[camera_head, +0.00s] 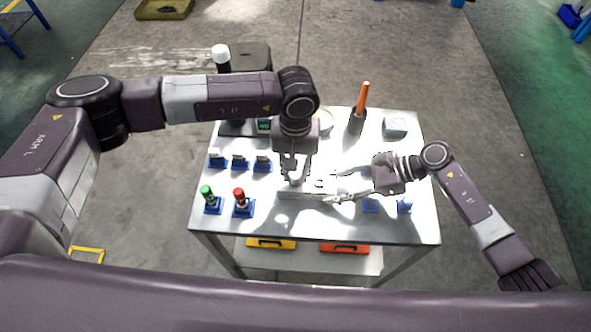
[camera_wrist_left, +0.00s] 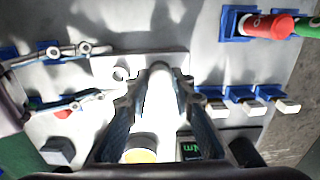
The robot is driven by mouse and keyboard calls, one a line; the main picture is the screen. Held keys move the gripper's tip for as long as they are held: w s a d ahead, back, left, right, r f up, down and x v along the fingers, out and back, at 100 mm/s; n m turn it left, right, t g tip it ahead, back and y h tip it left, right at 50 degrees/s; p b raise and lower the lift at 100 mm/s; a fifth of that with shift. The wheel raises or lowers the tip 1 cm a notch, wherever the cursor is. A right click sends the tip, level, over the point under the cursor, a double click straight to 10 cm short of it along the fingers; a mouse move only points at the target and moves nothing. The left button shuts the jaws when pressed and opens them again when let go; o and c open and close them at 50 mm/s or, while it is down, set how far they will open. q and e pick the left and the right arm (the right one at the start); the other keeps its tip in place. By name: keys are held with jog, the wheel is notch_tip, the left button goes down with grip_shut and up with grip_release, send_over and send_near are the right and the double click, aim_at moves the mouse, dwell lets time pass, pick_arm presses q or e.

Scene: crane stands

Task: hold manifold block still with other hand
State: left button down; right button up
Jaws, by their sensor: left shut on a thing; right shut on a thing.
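The pale manifold block (camera_head: 300,194) lies on the table in front of me; its bare end with a round port shows in the left wrist view (camera_wrist_left: 104,68). My left gripper (camera_head: 293,180) is over the block, pointing down. In the left wrist view its fingers (camera_wrist_left: 160,100) are shut on a white cylindrical part (camera_wrist_left: 161,90). The part's end is at the block; I cannot tell how deep it sits. My right gripper (camera_head: 342,188) comes from the right, its two fingers on either side of the block's right end, shut on it.
A green-topped part (camera_head: 207,195) and a red-topped part (camera_head: 240,197) stand in blue holders at left, with several small holders behind. An orange-handled tool (camera_head: 362,100), a round dish (camera_head: 325,121) and a grey box (camera_head: 395,127) stand at the back. The front strip of the table (camera_head: 330,228) is clear.

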pick_arm(q)
jog(key=shift+m, duration=1.1)
jog(key=m, duration=0.3)
jog(key=shift+m, duration=1.1)
jog(key=m, duration=0.5)
jog(key=c, duration=1.6)
grip_release()
jog(key=shift+c, duration=0.7)
